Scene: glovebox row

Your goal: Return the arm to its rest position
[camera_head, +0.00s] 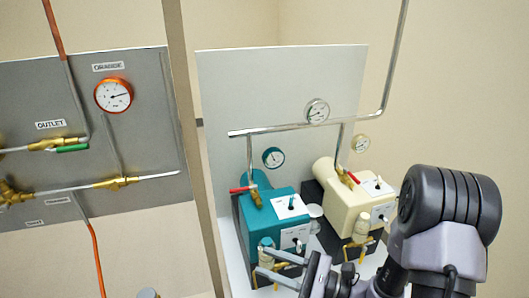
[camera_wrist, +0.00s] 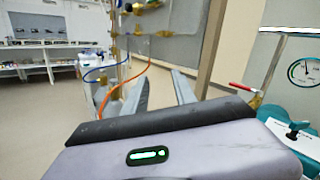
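My gripper (camera_head: 261,261) is at the lower middle of the head view, in front of the teal pump (camera_head: 268,212). Its two grey fingers point left and stand apart with nothing between them. In the wrist view my gripper (camera_wrist: 160,77) also shows both fingers spread and empty, with open floor and a wall beyond. My arm is bent and raised at the lower right of the head view. I cannot tell whether the fingers touch the pump's brass fitting behind them.
A cream pump (camera_head: 352,205) stands right of the teal one. A grey gauge panel (camera_head: 150,130) with an orange gauge (camera_head: 113,95) is at left, beside a beige post (camera_head: 190,130). In the wrist view, a shelf bench (camera_wrist: 45,60) stands far off across clear floor.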

